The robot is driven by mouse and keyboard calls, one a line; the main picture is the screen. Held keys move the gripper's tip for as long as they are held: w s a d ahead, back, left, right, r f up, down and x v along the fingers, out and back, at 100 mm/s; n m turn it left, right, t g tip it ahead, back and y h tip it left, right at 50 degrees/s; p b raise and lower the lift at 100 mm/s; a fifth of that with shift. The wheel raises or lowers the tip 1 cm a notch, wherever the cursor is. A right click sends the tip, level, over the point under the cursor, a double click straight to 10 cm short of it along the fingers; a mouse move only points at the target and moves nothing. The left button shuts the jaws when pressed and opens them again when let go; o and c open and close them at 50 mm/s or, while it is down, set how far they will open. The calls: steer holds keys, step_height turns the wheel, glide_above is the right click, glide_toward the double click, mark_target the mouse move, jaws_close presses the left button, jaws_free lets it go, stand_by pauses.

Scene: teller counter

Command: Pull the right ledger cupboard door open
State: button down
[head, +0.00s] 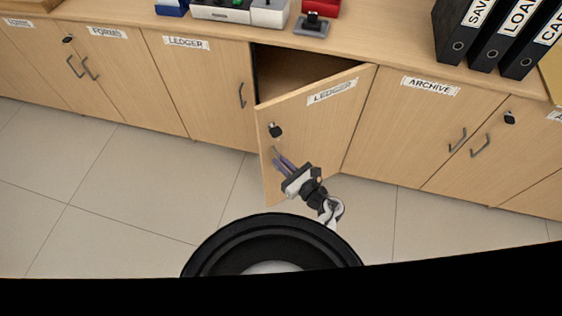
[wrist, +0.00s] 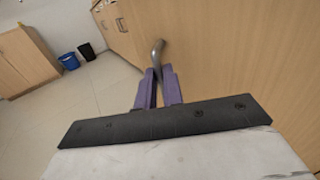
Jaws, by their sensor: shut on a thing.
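The right ledger cupboard door (head: 328,130) is wooden, with a "LEDGER" label along its top. It stands partly open, swung out from the row, hinged at its right edge. A dark gap shows behind its top left. Its grey bar handle (head: 276,152) is near the free left edge, below a black lock; the handle (wrist: 157,50) also shows in the wrist view. My gripper (head: 279,160) is shut on the handle, its purple fingers on either side of the lower part of the bar in the wrist view (wrist: 158,82). The left ledger door (head: 200,95) is closed.
The countertop (head: 375,40) above holds black binders (head: 500,40) at right and a stamp (head: 312,24) near the middle. The archive doors (head: 425,125) at right are closed. Tiled floor (head: 130,190) is clear at left. A blue bin (wrist: 68,61) and a black bin (wrist: 87,52) stand far off.

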steer(key=shift+w+d+r, duration=0.15)
steer(key=shift+d, duration=0.4)
steer(key=c, duration=1.5)
jaws_free()
steer(key=shift+d, duration=0.1)
steer(key=shift+c, duration=0.2)
steer(key=shift+a, duration=0.2)
